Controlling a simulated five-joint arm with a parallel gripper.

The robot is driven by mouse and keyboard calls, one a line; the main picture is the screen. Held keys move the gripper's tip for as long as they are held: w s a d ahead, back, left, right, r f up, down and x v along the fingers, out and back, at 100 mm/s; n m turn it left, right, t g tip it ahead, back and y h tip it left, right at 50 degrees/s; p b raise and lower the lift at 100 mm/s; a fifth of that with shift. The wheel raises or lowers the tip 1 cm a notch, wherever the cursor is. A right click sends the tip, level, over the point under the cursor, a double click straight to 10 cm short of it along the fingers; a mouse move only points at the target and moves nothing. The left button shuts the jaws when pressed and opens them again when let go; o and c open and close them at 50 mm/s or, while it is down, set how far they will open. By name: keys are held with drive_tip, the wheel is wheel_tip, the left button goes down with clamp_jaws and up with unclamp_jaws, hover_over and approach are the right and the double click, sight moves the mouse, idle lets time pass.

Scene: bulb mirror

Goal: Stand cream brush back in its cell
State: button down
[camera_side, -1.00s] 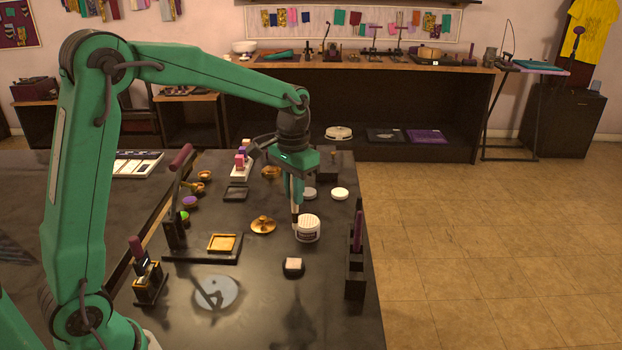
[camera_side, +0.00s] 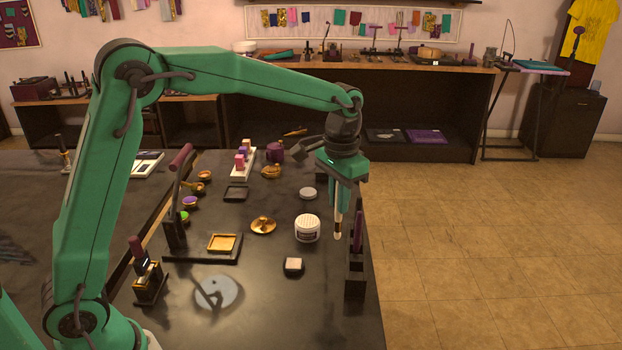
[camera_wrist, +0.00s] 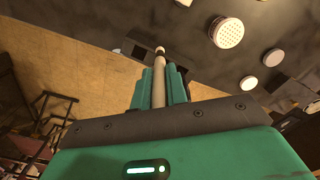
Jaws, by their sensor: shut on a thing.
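In the wrist view the cream brush (camera_wrist: 159,88) runs between the green fingers of my gripper (camera_wrist: 159,84). The black rack with cells (camera_side: 355,281) stands at the table's right edge, with a purple brush (camera_side: 359,228) upright in it. The cream brush's tip shows just left of the purple brush and above the rack's near part. I cannot tell exactly which cell it is over.
The table's right edge is close to the rack.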

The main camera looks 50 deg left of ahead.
drive_tip(key=shift+m, duration=0.5)
drive_tip(key=d, duration=0.5)
drive_tip(key=shift+w+d+r, duration=0.25)
drive_tip(key=shift+w+r, duration=0.05)
drive_tip(key=shift+f, duration=0.1)
drive_tip(key=shift+f, duration=4.75)
drive_tip(key=shift+f, duration=0.7)
drive_tip(key=c, duration=1.3)
unclamp_jaws()
drive_tip(key=shift+r, duration=3.95)
